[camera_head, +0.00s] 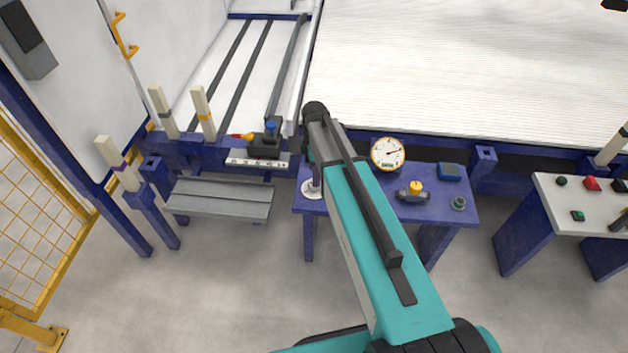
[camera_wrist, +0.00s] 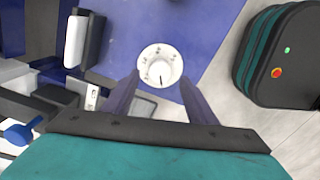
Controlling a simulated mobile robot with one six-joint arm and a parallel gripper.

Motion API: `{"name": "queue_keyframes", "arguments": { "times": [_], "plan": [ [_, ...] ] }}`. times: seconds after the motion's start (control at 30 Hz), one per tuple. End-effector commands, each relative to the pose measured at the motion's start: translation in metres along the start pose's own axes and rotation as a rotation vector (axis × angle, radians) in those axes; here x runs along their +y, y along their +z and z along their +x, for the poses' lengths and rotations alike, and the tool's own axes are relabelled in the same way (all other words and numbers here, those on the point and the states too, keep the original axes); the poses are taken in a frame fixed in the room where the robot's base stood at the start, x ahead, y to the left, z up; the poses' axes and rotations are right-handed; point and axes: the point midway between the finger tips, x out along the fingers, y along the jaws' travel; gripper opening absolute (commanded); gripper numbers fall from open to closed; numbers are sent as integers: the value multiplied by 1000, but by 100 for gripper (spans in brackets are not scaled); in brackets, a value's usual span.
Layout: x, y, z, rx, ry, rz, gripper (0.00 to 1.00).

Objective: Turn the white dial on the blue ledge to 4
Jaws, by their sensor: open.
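The white dial (camera_wrist: 160,66) is on the blue ledge (camera_wrist: 205,25), centred in the wrist view. It has a raised knob with a dark mark pointing toward the picture's bottom, and small digits too blurred to read surely. My gripper (camera_wrist: 160,77) is open, its two purple-grey fingers left and right of the dial's lower part. Nothing is between them but the dial; I cannot tell whether they touch it. In the head view the dial (camera_head: 312,191) shows at the left end of the ledge (camera_head: 445,205), partly hidden by my gripper (camera_head: 316,176) and arm.
A grey slatted shelf (camera_head: 220,198) is left. A white-topped table (camera_head: 560,200) stands right.

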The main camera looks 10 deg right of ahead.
Motion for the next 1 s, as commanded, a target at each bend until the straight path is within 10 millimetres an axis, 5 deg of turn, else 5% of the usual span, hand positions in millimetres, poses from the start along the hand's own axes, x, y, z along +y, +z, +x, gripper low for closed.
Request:
{"name": "queue_keyframes", "arguments": {
  "times": [0.4,0.8,1.0],
  "plan": [
    [0,0,42,0,-1,0,52],
    [0,0,46,0,0,0,52],
    [0,0,46,0,0,0,20]
  ]
}}
